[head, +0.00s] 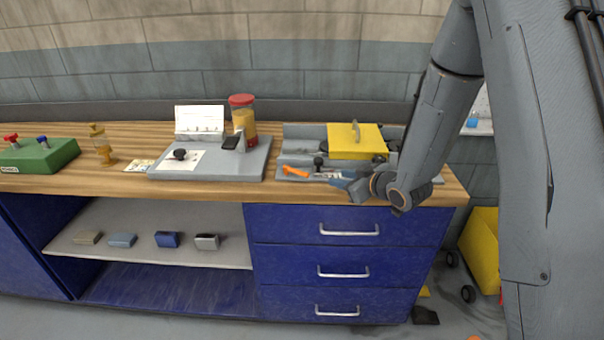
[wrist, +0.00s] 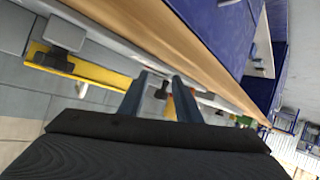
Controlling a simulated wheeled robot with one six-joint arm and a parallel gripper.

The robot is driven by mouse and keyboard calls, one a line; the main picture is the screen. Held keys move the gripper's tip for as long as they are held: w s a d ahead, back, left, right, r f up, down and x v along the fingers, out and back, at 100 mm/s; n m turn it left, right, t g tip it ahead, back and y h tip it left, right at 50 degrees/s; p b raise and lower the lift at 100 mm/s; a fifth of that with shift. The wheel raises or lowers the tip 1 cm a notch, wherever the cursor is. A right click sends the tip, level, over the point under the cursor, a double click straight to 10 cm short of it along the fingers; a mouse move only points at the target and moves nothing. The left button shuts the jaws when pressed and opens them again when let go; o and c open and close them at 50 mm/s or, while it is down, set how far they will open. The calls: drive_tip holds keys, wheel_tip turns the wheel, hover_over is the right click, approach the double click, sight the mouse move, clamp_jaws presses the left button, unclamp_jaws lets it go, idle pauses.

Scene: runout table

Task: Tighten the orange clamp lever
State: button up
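The orange clamp lever (head: 294,171) lies at the left front of a grey fixture tray (head: 296,131) on the wooden bench, in the head view. My gripper (head: 333,177) is low over the tray's front edge, to the right of the lever and apart from it, pointing left. In the wrist view my gripper's two fingers (wrist: 160,84) stand apart with a gap between them and hold nothing. I cannot make out the lever clearly in the wrist view.
A yellow plate with a handle (head: 354,143) sits on the tray behind my gripper. A grey board (head: 250,165) with a jar (head: 243,118) stands to the left. A green box (head: 42,157) is at the far left. Blue drawers (head: 350,257) are below the bench edge.

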sight(289, 167)
drive_tip(key=a+n+y, duration=0.1)
drive_tip(key=a+y, duration=0.1)
drive_tip(key=a+n+y, duration=0.1)
drive_tip(key=y, duration=0.1)
drive_tip(key=s+a+n+y, duration=0.1)
drive_tip(key=a+y, duration=0.1)
drive_tip(key=shift+s+a+f+t, duration=0.1)
drive_tip(key=shift+a+f+t, duration=0.2)
drive_tip(key=shift+a+t, duration=0.1)
drive_tip(key=shift+y, duration=0.7)
drive_tip(key=p+x, duration=0.1)
drive_tip(key=x, duration=0.4)
drive_tip(key=p+x, duration=0.1)
drive_tip(key=x, duration=0.1)
drive_tip(key=shift+s+a+r+p, duration=0.1)
drive_tip(key=shift+a+p, duration=0.2)
drive_tip(key=shift+a, duration=0.25)
clamp_jaws()
